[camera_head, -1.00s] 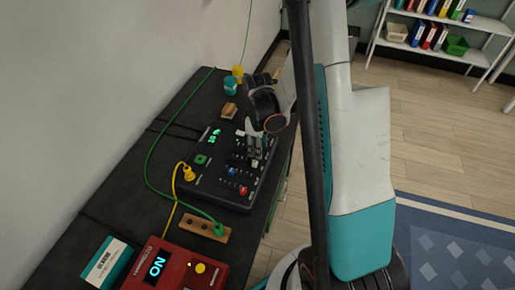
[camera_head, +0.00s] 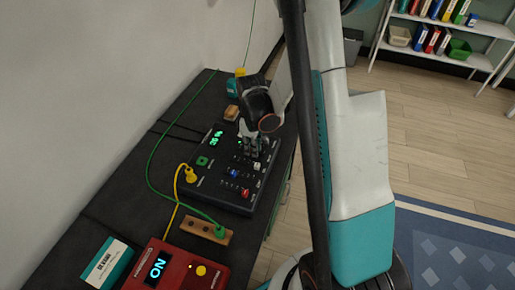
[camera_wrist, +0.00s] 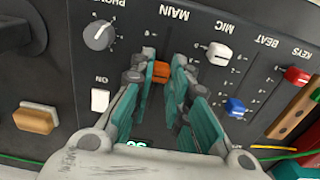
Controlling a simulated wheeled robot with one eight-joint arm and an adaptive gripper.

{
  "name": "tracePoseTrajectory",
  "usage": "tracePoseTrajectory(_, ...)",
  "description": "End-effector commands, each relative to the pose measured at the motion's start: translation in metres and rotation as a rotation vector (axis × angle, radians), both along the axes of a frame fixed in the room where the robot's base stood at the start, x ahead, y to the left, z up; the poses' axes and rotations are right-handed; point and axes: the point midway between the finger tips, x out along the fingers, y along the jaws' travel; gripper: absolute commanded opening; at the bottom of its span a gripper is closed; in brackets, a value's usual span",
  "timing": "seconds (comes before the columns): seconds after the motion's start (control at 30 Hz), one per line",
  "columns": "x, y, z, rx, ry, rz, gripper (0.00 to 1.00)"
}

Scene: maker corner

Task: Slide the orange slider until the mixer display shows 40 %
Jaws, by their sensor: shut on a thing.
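The black mixer (camera_head: 213,182) lies on the dark bench; its panel fills much of the wrist view (camera_wrist: 215,85). My gripper (camera_wrist: 162,66) is shut on the orange slider (camera_wrist: 160,73), in the MAIN slot. The fingers flank the orange cap, which shows between them. In the head view my gripper (camera_head: 252,150) is over the mixer's far right part and hides the orange slider. The green mixer display (camera_head: 216,138) is lit, but small and tilted there. In the wrist view the display (camera_wrist: 136,144) is partly hidden behind my gripper; its digits are hard to read.
White (camera_wrist: 219,53), blue (camera_wrist: 235,107) and red (camera_wrist: 297,76) sliders stand beside the orange one. A grey knob (camera_wrist: 98,35) and white ON button (camera_wrist: 100,100) are on the other side. Yellow and green cables (camera_head: 152,165) and a red box (camera_head: 178,268) are nearer.

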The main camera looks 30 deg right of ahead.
Motion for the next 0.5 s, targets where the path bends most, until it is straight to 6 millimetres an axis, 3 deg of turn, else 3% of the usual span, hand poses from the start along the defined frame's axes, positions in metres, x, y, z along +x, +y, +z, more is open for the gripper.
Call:
tracePoseTrajectory(0.13, -0.0006, -0.0005, 0.0000, 0.000, 0.000, -0.001, 0.00)
tracePoseTrajectory(0.17, -0.0006, -0.0006, 0.0000, 0.000, 0.000, -0.001, 0.21)
tracePoseTrajectory(0.23, -0.0006, -0.0006, 0.0000, 0.000, 0.000, -0.001, 0.36)
tracePoseTrajectory(0.5, -0.0008, -0.0005, 0.0000, 0.000, 0.000, -0.001, 0.37)
